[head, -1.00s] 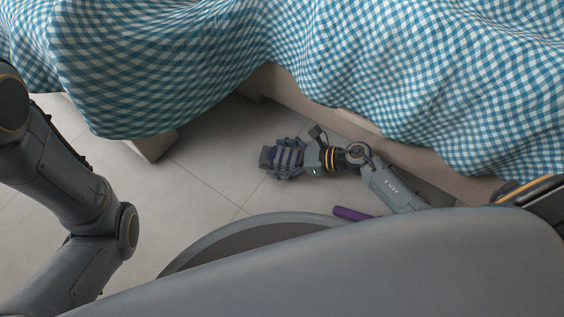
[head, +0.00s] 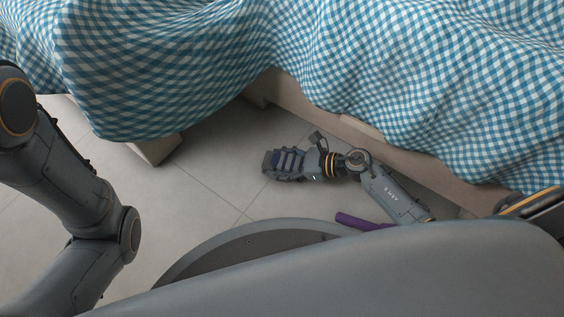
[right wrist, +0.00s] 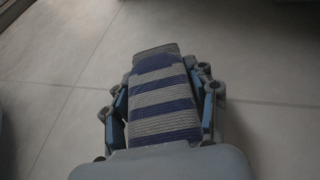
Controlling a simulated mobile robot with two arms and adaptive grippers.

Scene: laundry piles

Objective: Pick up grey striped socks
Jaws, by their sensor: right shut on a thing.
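The grey striped socks (right wrist: 162,97), grey with dark blue bands, lie lengthwise between the fingers of my right gripper in the right wrist view. In the head view the socks (head: 275,159) show only as a dark blue and grey patch among the fingers. My right gripper (head: 272,163) is shut on the socks, low over the tiled floor beside the bed. I cannot tell whether the socks touch the floor. Of my left arm, only links show at the left of the head view; its gripper is out of view.
A bed with a blue and white checked cover (head: 400,80) fills the top. Its wooden frame (head: 385,151) and leg (head: 156,148) stand close to the right arm. A purple thing (head: 358,221) lies partly hidden near my base. Tiled floor (head: 200,200) left of the gripper is clear.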

